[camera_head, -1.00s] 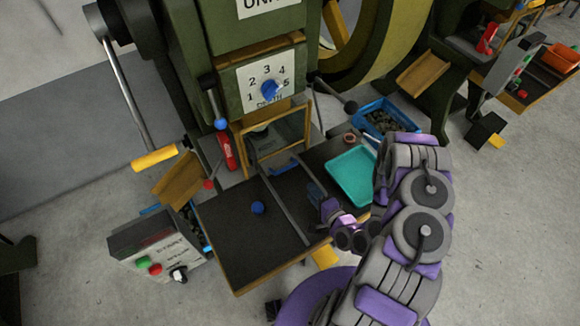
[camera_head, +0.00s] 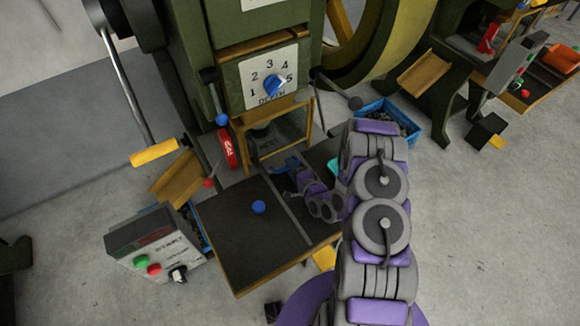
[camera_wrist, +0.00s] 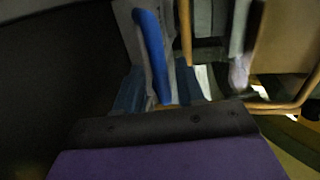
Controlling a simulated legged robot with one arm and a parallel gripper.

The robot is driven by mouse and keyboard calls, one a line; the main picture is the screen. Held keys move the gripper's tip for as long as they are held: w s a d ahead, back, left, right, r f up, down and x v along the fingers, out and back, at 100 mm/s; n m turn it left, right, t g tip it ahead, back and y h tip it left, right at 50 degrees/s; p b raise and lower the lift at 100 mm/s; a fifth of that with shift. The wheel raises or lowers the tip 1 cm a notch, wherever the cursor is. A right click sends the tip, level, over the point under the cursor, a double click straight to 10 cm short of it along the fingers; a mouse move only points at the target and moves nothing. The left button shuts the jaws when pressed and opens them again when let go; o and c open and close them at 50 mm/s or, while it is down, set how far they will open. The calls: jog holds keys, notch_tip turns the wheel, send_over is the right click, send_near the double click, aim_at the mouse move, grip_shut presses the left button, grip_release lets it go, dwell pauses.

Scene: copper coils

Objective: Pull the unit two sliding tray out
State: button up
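The sliding tray's bright blue handle (camera_head: 285,164) is at the front of the low opening under the dial of the green machine. The tray itself is mostly hidden inside and behind my arm. My gripper (camera_head: 293,172) is right at the handle, reaching in from the right. In the wrist view the blue handle (camera_wrist: 152,50) runs upright between the dark blue fingertips of my gripper (camera_wrist: 160,92). The fingers look spread, one on each side of it; I cannot tell whether they touch it.
A black table with a blue button (camera_head: 258,207) lies in front of the opening. A control box (camera_head: 155,246) stands at left. A red lever (camera_head: 231,153) is beside the opening. A blue bin (camera_head: 392,118) is behind my arm. A teal tray (camera_head: 333,168) is mostly covered by my arm.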

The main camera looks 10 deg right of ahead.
jog(key=shift+w+a+f, duration=0.15)
jog(key=shift+w+a, duration=0.1)
jog(key=shift+w, duration=0.35)
jog(key=shift+w+d, duration=0.1)
jog(key=shift+d, duration=0.15)
jog(key=shift+c, duration=0.8)
grip_shut()
